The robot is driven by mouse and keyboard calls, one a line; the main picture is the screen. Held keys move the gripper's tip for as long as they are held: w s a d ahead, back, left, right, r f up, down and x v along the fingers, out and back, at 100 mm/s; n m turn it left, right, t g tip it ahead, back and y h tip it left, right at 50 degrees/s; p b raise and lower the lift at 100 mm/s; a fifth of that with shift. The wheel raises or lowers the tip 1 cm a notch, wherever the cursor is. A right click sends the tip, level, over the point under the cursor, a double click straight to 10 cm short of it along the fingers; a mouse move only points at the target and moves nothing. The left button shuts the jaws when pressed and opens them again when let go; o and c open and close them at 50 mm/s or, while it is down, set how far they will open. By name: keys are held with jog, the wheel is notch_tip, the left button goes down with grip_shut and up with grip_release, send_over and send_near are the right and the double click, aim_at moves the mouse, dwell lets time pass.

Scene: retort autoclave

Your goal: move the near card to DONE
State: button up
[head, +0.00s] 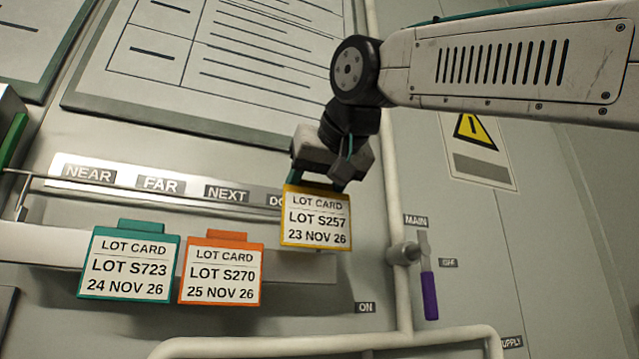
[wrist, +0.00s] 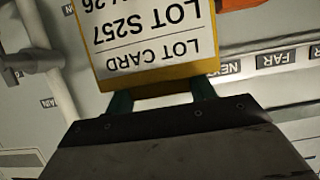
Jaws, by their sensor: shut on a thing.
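A yellow-framed lot card (head: 316,221), LOT S257, 23 NOV 26, is held by its top in my gripper (head: 321,180). It overlaps the right end of the rail, at the partly covered DONE label (head: 275,201). The wrist view shows the same card (wrist: 145,50) upside down between the two fingers (wrist: 160,100). A teal card (head: 129,265), LOT S723, 24 NOV 26, hangs below the NEAR (head: 88,174) and FAR (head: 160,184) labels. An orange card (head: 221,270), LOT S270, 25 NOV 26, hangs below NEXT (head: 227,194). I cannot tell whether the yellow card touches the rail.
A white pipe (head: 395,200) runs upright just right of the held card. Beyond it are a valve with a purple handle (head: 430,295) and a warning sign (head: 478,150). A framed sheet (head: 220,60) is on the wall behind the gripper.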

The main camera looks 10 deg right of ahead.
aim_at(318, 211)
jog(key=w+a+f, duration=0.1)
jog(key=w+f, duration=0.3)
jog(key=w, duration=0.1)
jog(key=shift+w+a+f, duration=0.2)
jog(key=shift+w+a, duration=0.1)
jog(key=shift+a, duration=0.05)
dwell(0.3)
jog(key=shift+s, duration=0.15)
dwell(0.5)
jog(key=shift+f, duration=1.55)
dwell(0.5)
jog(key=o, duration=1.1)
jog(key=shift+c, duration=0.2)
jog(key=shift+v, duration=3.9)
